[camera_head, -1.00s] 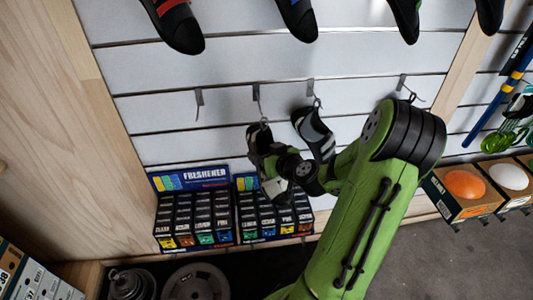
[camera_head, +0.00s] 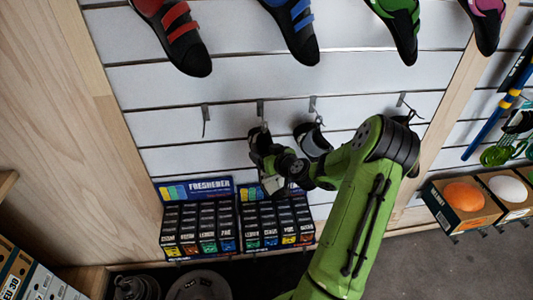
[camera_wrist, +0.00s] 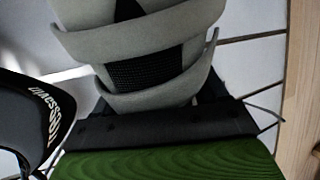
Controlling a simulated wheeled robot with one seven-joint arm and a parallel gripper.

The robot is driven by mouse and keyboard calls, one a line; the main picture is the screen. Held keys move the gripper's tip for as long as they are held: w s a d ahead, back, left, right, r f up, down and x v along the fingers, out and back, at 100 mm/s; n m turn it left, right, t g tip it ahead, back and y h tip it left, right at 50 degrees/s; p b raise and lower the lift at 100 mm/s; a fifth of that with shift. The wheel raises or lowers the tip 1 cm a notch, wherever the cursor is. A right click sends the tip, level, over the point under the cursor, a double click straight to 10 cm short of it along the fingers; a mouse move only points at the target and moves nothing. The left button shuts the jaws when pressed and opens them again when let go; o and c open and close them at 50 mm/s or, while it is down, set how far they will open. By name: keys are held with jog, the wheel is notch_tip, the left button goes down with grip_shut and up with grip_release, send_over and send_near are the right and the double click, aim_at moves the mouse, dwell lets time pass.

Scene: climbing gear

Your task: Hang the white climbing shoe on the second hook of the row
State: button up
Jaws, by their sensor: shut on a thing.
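The white climbing shoe (camera_head: 262,152) is held by my gripper (camera_head: 280,166) in front of the wall, with its upper end close below the second hook (camera_head: 260,108). I cannot tell whether its loop is on that hook. In the wrist view the shoe (camera_wrist: 146,62) shows pale grey straps and black mesh, right against my gripper (camera_wrist: 150,122). The gripper is shut on the shoe. My wrist hides part of it in the head view.
The first hook (camera_head: 205,114) is empty. A dark shoe with pale stripes (camera_head: 314,142) hangs from the third hook (camera_head: 312,104), close to the right. Freshener boxes (camera_head: 198,226) stand below. Several shoes, including a blue-strapped one (camera_head: 295,28), hang above.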

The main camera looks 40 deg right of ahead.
aim_at(266, 151)
jog(key=shift+w+d+r+p, duration=0.1)
jog(key=shift+w+d+p, duration=0.25)
jog(key=shift+w, duration=0.2)
jog(key=shift+w+d+f+b, duration=0.45)
jog(key=shift+w+f+b, duration=0.25)
jog(key=shift+b, duration=0.5)
jog(key=shift+s, duration=0.1)
jog(key=o, duration=1.2)
jog(key=shift+o, duration=0.2)
jog(key=v, duration=1.6)
